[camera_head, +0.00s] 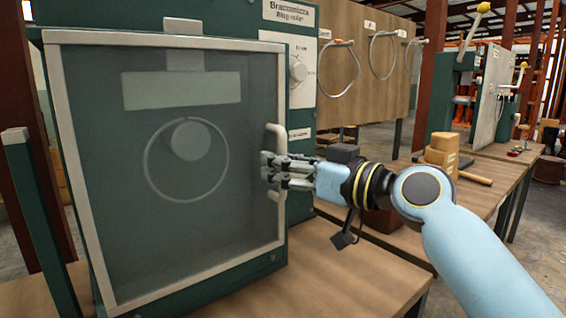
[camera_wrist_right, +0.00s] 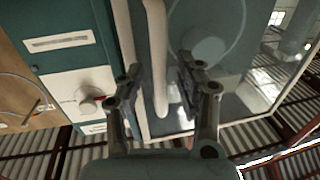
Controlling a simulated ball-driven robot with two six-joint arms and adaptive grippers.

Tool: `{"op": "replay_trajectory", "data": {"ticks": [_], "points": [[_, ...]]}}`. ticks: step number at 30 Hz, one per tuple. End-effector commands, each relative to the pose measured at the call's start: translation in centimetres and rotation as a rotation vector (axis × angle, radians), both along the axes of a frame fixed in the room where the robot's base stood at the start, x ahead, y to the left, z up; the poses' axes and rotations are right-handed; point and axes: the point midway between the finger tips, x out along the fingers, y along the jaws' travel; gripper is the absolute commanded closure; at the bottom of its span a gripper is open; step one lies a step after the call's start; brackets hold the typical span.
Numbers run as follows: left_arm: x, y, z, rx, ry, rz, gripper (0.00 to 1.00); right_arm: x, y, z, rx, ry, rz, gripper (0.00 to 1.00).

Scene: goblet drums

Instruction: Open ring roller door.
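The ring roller is a green machine with a large see-through door (camera_head: 90,120) in a pale frame. The door looks shut against the body. A pale upright handle (camera_head: 276,138) sits on the door's right edge; it also shows in the wrist view (camera_wrist_right: 157,50). My right gripper (camera_head: 272,171) is at the handle's lower half. In the wrist view my right gripper (camera_wrist_right: 160,80) has its fingers apart, one on each side of the handle, with gaps showing. Behind the door are a pale roller (camera_head: 191,140) and a thin ring (camera_head: 148,178). My left gripper is not in view.
A white panel with a knob (camera_head: 297,71) is right of the door. A wooden board (camera_head: 345,30) with hanging rings stands behind. A workbench (camera_head: 480,200) with wooden blocks (camera_head: 441,152) and a mallet (camera_head: 474,178) is at right. A green post (camera_head: 35,200) stands left of the door.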

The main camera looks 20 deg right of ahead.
Motion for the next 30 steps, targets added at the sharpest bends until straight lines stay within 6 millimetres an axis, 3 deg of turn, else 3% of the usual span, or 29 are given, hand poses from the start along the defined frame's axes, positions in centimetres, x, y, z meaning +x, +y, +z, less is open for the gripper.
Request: {"op": "replay_trajectory", "data": {"ticks": [9,18,30], "points": [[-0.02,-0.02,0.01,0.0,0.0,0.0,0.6,0.3,0.23,-0.05,-0.001,0.0,0.001,0.64],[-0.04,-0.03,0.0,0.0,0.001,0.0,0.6,0.28,0.21,-0.05,-0.001,0.001,0.001,1.0],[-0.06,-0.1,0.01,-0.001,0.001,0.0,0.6,0.28,0.19,-0.04,-0.001,0.001,0.0,1.0]]}}
